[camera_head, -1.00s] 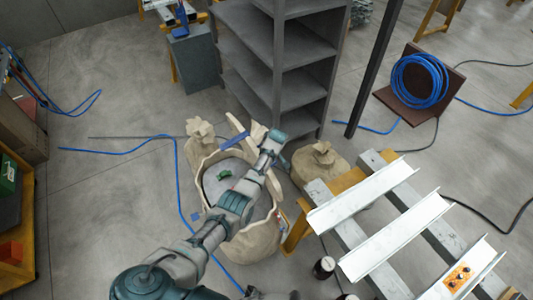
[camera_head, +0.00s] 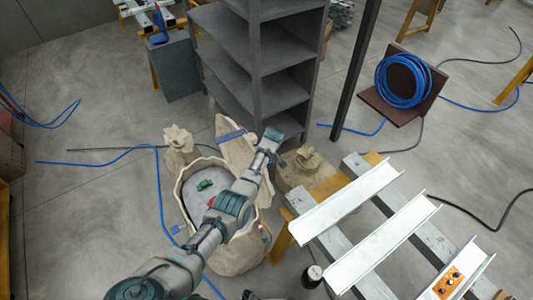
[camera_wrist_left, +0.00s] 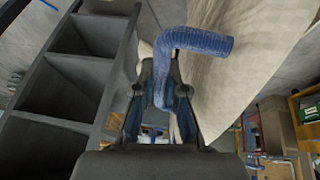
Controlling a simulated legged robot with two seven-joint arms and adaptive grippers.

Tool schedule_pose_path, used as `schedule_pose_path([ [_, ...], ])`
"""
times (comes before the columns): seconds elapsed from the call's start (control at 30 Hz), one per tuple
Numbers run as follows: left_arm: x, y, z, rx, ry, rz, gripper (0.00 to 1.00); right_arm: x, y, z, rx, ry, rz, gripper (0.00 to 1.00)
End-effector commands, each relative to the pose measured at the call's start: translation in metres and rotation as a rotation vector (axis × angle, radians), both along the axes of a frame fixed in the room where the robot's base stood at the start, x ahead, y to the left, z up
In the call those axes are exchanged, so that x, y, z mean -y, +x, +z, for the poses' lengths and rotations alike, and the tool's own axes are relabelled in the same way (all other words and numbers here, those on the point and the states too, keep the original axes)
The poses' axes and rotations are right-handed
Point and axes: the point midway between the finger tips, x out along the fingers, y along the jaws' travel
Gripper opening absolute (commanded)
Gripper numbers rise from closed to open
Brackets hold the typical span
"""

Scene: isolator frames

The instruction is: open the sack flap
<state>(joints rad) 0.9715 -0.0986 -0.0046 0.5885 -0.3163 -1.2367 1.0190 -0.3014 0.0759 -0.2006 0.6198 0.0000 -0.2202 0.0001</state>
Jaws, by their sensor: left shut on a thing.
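The beige sack (camera_head: 236,257) stands open-topped on the floor in the head view, with a green piece (camera_head: 205,185) and a small red piece inside. Its flap (camera_head: 238,155) is raised at the back right of the mouth, with a blue handle (camera_head: 231,136) across it. My left gripper (camera_head: 272,139) is at the flap's right side. In the left wrist view, the bent blue handle (camera_wrist_left: 200,42) runs down between the fingers of my left gripper (camera_wrist_left: 160,100), which is shut on it. The flap (camera_wrist_left: 235,85) fills the area behind. My arm hides part of the sack's mouth.
A grey shelf unit (camera_head: 260,70) stands close behind the gripper and flap. Smaller tied sacks (camera_head: 180,146) (camera_head: 308,168) flank the open sack. A bench with white metal channels (camera_head: 385,235) is at right. A blue hose (camera_head: 100,162) lies on the floor at left.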

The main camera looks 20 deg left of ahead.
Motion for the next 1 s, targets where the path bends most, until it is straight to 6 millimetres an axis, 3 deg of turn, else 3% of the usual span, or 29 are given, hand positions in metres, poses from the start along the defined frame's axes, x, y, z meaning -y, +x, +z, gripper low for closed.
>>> schedule_pose_path([
  [0.07,0.001,-0.001,-0.001,-0.005,-0.001,0.0,0.0,-0.002,-0.001,0.0,-0.001,0.003,0.0,0.4],
  [0.13,0.001,-0.001,-0.001,-0.004,0.0,0.0,0.2,-0.003,-0.001,0.0,-0.001,0.003,0.0,0.4],
  [0.17,0.001,-0.001,-0.001,-0.004,0.0,0.0,0.22,-0.003,-0.001,0.0,-0.001,0.003,0.0,0.4],
  [0.57,0.002,-0.001,0.004,-0.001,0.001,0.001,0.22,0.006,0.0,0.0,0.004,-0.008,0.001,0.4],
  [0.77,0.008,-0.009,0.026,0.002,0.0,0.001,0.22,0.005,0.001,0.0,0.003,-0.005,0.001,0.4],
  [1.0,0.02,-0.026,0.074,0.001,0.0,0.0,0.22,0.004,0.001,0.0,0.003,-0.005,0.001,0.4],
])
